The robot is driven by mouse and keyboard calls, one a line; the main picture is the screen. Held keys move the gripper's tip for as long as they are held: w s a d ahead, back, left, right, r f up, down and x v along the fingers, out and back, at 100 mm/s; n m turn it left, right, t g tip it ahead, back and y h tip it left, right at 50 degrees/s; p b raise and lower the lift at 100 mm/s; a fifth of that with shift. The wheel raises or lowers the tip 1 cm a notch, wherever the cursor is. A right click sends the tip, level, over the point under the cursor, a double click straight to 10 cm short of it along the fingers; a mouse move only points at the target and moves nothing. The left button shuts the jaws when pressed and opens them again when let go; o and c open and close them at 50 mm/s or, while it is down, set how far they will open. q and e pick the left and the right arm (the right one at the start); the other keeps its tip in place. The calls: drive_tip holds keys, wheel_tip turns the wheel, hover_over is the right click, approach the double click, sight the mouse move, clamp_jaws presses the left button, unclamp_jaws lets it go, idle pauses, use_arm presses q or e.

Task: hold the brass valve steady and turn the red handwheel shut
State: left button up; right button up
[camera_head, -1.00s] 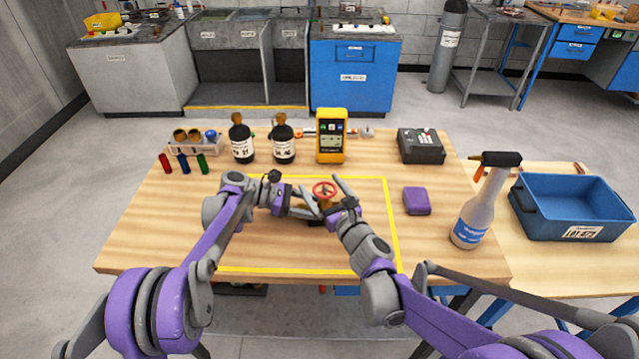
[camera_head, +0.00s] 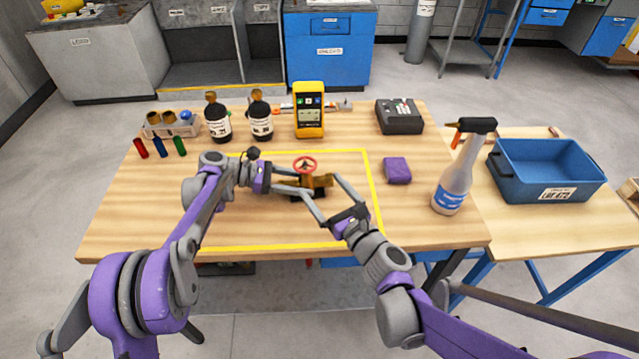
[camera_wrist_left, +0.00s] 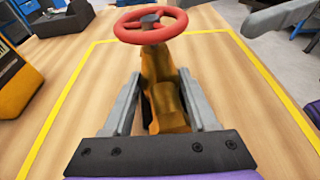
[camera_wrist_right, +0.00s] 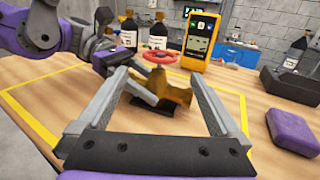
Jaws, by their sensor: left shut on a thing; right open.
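The brass valve (camera_head: 316,181) stands on a dark base inside the yellow-outlined area of the table. Its red handwheel (camera_head: 305,164) sits on top; in the left wrist view the handwheel (camera_wrist_left: 150,25) is above the valve body (camera_wrist_left: 162,90). My left gripper (camera_head: 297,180) is shut on the valve body from the left, one finger on each side, below the wheel. My right gripper (camera_head: 322,197) is open, at the near right of the valve. In the right wrist view the valve (camera_wrist_right: 165,92) and handwheel (camera_wrist_right: 160,57) appear beyond and between its spread fingers, apparently untouched by them.
Two dark bottles (camera_head: 260,120) and a yellow meter (camera_head: 309,112) stand behind the valve. A purple block (camera_head: 397,170), a spray bottle (camera_head: 455,175) and a black device (camera_head: 399,117) are to the right. A blue bin (camera_head: 545,175) sits on the side table.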

sight(296, 160)
drive_tip(key=shift+w+d+r, duration=0.1)
drive_tip(key=shift+w+r, duration=0.1)
drive_tip(key=shift+w, duration=0.2)
drive_tip(key=w+d+n+g+y, duration=0.3)
drive_tip(key=d+n+g+y, duration=0.1)
drive_tip(key=n+g+y, duration=0.25)
drive_tip(key=shift+g+y, duration=0.25)
drive_tip(key=shift+y, duration=0.2)
drive_tip(key=x, duration=1.2)
drive_tip(key=shift+s+r, duration=0.15)
drive_tip(key=shift+s, duration=0.05)
drive_tip(key=c, duration=1.3)
drive_tip(key=shift+m+t+h, duration=0.3)
drive_tip(key=shift+m+t, duration=0.05)
drive_tip(key=shift+t, duration=0.05)
